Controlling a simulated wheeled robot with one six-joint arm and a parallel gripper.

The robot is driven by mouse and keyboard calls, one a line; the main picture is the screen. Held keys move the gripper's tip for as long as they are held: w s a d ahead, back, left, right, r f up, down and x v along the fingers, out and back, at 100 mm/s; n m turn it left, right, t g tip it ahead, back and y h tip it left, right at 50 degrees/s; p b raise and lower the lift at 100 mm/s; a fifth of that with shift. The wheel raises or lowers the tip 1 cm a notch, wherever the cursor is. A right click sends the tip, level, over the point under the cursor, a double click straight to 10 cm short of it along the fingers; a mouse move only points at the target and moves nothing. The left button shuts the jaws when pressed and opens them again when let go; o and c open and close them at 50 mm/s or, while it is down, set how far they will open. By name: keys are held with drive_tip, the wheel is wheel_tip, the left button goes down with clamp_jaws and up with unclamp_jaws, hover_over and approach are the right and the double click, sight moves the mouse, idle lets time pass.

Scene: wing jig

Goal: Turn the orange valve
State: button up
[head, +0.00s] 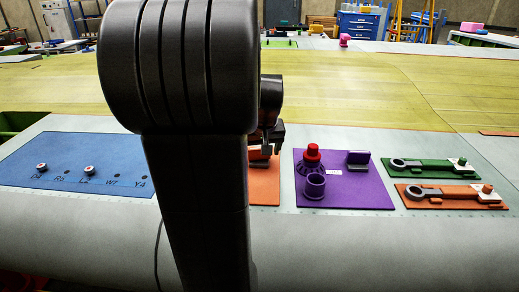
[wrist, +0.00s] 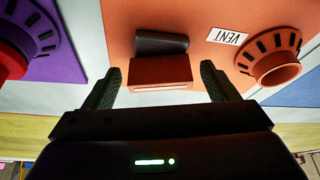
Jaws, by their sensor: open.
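The orange valve (wrist: 272,58), a round ribbed knob with dark slots, shows at the right of the wrist view beside a white VENT label (wrist: 227,36). It is on an orange panel (wrist: 200,15). In the head view my arm hides the valve, and only the right part of the orange panel (head: 265,191) shows. My gripper (wrist: 160,85) is open. Its fingers appear on either side of an orange block (wrist: 160,72) with a dark rounded piece (wrist: 160,44) behind it. I cannot tell whether they touch the block. The valve lies outside the fingers, to their right.
Green (head: 430,174) and orange-red (head: 450,202) plates hold dark wrench-like parts. A blue mat (head: 75,165) with small knobs lies left.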

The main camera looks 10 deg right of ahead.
drive_tip(key=c, duration=1)
drive_tip(key=shift+m+h+b, duration=0.3)
drive_tip(key=shift+m+h, duration=0.2)
drive_tip(key=shift+m, duration=1)
drive_tip(key=o, duration=1)
drive_tip(key=v, duration=1.4)
